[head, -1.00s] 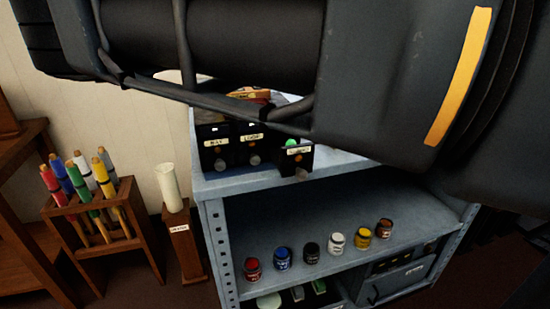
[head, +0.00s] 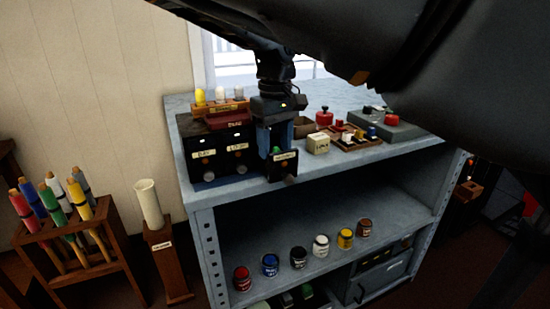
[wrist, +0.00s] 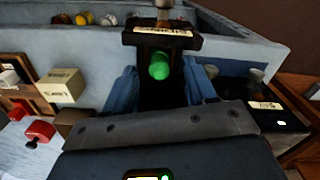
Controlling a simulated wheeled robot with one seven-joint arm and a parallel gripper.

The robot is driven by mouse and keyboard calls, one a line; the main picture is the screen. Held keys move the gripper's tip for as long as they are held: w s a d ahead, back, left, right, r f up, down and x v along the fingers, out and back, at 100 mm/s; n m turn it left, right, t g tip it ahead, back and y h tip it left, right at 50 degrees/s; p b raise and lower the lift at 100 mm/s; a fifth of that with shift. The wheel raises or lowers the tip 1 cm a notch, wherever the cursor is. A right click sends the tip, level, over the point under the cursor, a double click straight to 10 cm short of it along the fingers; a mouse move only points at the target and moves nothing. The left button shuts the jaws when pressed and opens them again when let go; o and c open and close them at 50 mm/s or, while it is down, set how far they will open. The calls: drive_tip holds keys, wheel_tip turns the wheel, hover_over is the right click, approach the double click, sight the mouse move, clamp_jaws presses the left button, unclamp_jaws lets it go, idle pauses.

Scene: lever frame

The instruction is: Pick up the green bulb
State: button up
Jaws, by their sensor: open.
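The green bulb (wrist: 159,66) lies in a pulled-out black drawer (wrist: 162,35) with a label and knob on its front. In the wrist view it shows between the two blue fingers of my gripper (wrist: 161,82), which are apart and have a gap to it on both sides. The drawer belongs to the black cabinet (head: 215,147) on the grey bench top (head: 200,185).
A rack (head: 221,106) with pale and yellow bulbs stands on the cabinet. Right of my gripper are a cream labelled block (head: 318,144), a tray of small pieces (head: 357,142) and a grey box (head: 385,128) with a red knob. Paint jars stand on the shelf below.

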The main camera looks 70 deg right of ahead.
drive_tip(key=shift+f, duration=1.2)
drive_tip(key=shift+c, duration=0.5)
clamp_jaws()
